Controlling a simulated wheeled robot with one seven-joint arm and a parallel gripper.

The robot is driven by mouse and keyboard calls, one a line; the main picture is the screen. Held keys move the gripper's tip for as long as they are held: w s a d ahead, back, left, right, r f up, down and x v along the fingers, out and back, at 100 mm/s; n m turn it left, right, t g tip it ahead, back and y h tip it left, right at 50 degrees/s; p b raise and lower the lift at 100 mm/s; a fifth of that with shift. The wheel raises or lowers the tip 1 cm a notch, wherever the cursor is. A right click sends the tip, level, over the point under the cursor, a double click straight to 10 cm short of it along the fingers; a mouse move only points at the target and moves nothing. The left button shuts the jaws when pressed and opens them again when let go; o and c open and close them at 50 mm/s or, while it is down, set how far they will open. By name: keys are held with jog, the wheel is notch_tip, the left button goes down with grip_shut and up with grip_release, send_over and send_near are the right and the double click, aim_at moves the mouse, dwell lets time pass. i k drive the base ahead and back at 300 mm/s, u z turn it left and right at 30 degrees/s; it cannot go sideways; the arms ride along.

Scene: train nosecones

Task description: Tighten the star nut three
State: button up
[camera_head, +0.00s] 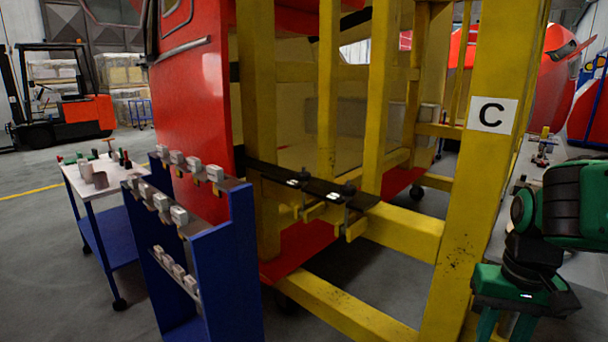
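Two small clamp-like fixings with dark knob-like tops sit on a black bar (262,172) fixed to the yellow frame. The left fixing (300,182) and the right fixing (346,190) each have a pale metal piece beside the knob. They may be star nuts, but no number shows, so I cannot tell which is star nut three. My green gripper (506,328) is at the lower right, to the right of the yellow post and well away from the fixings. Its two fingers point down with a gap between them. Their tips are cut off by the frame's bottom edge.
A yellow post marked C (478,190) stands between my gripper and the fixings. A blue rack (225,265) holds several grey-white blocks at the left. Behind it is a cart (75,178). A forklift (85,112) stands far left. Floor is clear at the lower left.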

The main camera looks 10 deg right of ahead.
aim_at(303, 179)
jog(key=z, duration=0.05)
jog(key=i, duration=0.85)
